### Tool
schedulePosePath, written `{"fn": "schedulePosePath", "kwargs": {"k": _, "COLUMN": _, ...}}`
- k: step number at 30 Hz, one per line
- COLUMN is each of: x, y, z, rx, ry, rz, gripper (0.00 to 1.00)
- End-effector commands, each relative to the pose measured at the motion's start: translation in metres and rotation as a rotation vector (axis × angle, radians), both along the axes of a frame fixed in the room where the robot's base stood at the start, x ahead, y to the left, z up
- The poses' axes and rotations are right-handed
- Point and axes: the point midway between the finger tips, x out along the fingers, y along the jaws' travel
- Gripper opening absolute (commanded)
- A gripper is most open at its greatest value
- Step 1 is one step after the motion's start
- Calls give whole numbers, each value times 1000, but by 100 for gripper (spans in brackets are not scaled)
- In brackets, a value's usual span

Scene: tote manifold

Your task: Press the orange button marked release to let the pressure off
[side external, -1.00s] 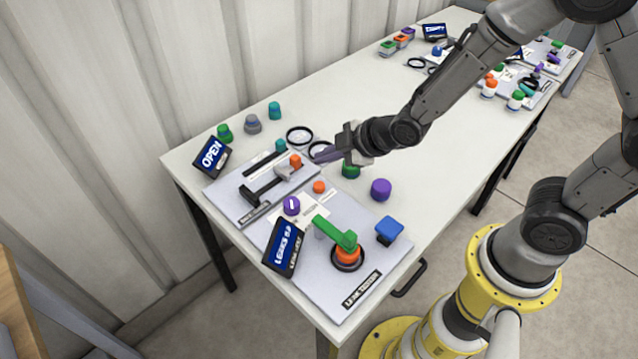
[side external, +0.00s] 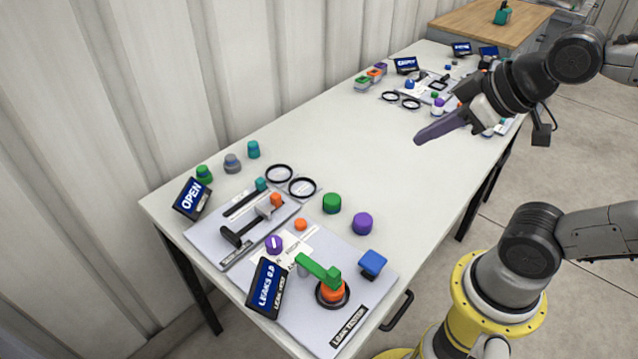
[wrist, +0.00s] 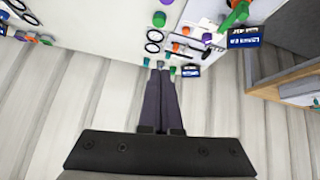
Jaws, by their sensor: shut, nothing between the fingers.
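A small round orange button (side external: 301,224) sits on the pale board of the near station (side external: 345,312), beside a purple knob (side external: 273,244); any release marking is too small to read. A green lever (side external: 318,271) on an orange base (side external: 333,291) stands nearer the front, by a screen reading LEAKS 0.0 (side external: 266,288). My gripper (side external: 419,141), with long purple fingers, is shut and empty. It is well apart from the button, above the middle of the bench toward its far right. The wrist view shows the shut fingers (wrist: 160,67).
Beside the button are a black-handled clamp with an orange piece (side external: 276,200), two black rings (side external: 290,181), a green cap (side external: 332,203), a purple cap (side external: 362,223) and a blue block (side external: 373,263). An OPEN screen (side external: 192,198) stands left. The bench's middle (side external: 330,140) is clear.

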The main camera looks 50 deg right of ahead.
Motion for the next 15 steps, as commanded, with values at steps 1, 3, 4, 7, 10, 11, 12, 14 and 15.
{"fn": "schedulePosePath", "kwargs": {"k": 1, "x": -13, "y": 0, "z": -8, "rx": 27, "ry": 55, "rz": -32, "gripper": 0}}
{"fn": "schedulePosePath", "kwargs": {"k": 3, "x": -28, "y": 0, "z": -20, "rx": 57, "ry": 133, "rz": -76, "gripper": 0}}
{"fn": "schedulePosePath", "kwargs": {"k": 4, "x": -32, "y": 0, "z": -24, "rx": 66, "ry": 158, "rz": -90, "gripper": 0}}
{"fn": "schedulePosePath", "kwargs": {"k": 7, "x": -41, "y": 1, "z": -29, "rx": 88, "ry": 203, "rz": -127, "gripper": 0}}
{"fn": "schedulePosePath", "kwargs": {"k": 10, "x": -41, "y": 1, "z": -29, "rx": 97, "ry": 205, "rz": -140, "gripper": 0}}
{"fn": "schedulePosePath", "kwargs": {"k": 11, "x": -41, "y": 1, "z": -29, "rx": 97, "ry": 205, "rz": -140, "gripper": 0}}
{"fn": "schedulePosePath", "kwargs": {"k": 12, "x": -41, "y": 1, "z": -29, "rx": 96, "ry": 205, "rz": -139, "gripper": 0}}
{"fn": "schedulePosePath", "kwargs": {"k": 14, "x": -41, "y": 1, "z": -29, "rx": 96, "ry": 204, "rz": -138, "gripper": 0}}
{"fn": "schedulePosePath", "kwargs": {"k": 15, "x": -40, "y": 1, "z": -29, "rx": 96, "ry": 204, "rz": -138, "gripper": 0}}
